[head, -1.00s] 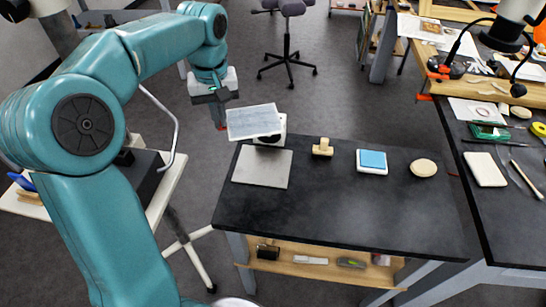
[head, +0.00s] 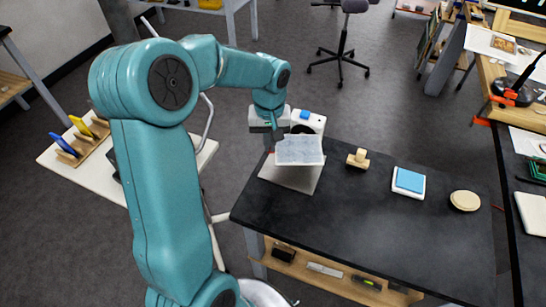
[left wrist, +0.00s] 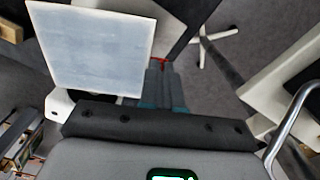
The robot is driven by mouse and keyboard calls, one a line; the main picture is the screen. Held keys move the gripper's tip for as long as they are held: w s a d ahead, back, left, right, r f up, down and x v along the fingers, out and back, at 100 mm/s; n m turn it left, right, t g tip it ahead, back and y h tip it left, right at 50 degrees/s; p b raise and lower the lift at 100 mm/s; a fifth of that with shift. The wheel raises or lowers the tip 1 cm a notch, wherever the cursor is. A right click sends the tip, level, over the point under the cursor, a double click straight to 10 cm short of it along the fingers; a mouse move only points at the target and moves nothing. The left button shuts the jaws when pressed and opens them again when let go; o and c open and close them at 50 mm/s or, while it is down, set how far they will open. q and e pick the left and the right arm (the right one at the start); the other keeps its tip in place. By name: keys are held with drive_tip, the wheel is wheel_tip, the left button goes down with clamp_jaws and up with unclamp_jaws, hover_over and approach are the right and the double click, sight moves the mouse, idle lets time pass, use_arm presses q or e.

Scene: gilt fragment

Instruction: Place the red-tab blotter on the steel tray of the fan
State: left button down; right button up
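The red-tab blotter (head: 299,150) is a pale grey-blue square sheet. My left gripper (head: 275,141) is shut at the blotter's left edge; the red tab shows at its fingertips in the left wrist view, beside the sheet (left wrist: 92,45). The steel tray (head: 290,177) lies at the left end of the black table, in front of the white fan (head: 312,122). The blotter overlaps the tray's far part and hides it. It looks raised above the tray, but the exact gap cannot be told. The right gripper is not in view.
On the black table (head: 380,232), right of the tray, are a wooden-handled stamp (head: 358,158), a white block with a blue top (head: 409,182) and a round beige disc (head: 465,200). A white side table (head: 65,160) with a wooden rack stands at the left.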

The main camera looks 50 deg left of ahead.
sight(270, 167)
use_arm(q)
drive_tip(key=shift+s+f, duration=0.2)
drive_tip(key=shift+f, duration=0.6)
drive_tip(key=shift+s+f, duration=0.15)
drive_tip(key=shift+f, duration=0.1)
drive_tip(key=f, duration=0.4)
drive_tip(key=shift+w+f, duration=0.3)
drive_tip(key=shift+s+d+r, duration=0.1)
drive_tip(key=shift+s, duration=0.1)
drive_tip(key=shift+w+f, duration=0.1)
drive_tip(key=shift+f, duration=0.1)
drive_tip(key=c, duration=1.4)
unclamp_jaws()
drive_tip(key=shift+o, duration=0.2)
drive_tip(key=shift+r, duration=0.1)
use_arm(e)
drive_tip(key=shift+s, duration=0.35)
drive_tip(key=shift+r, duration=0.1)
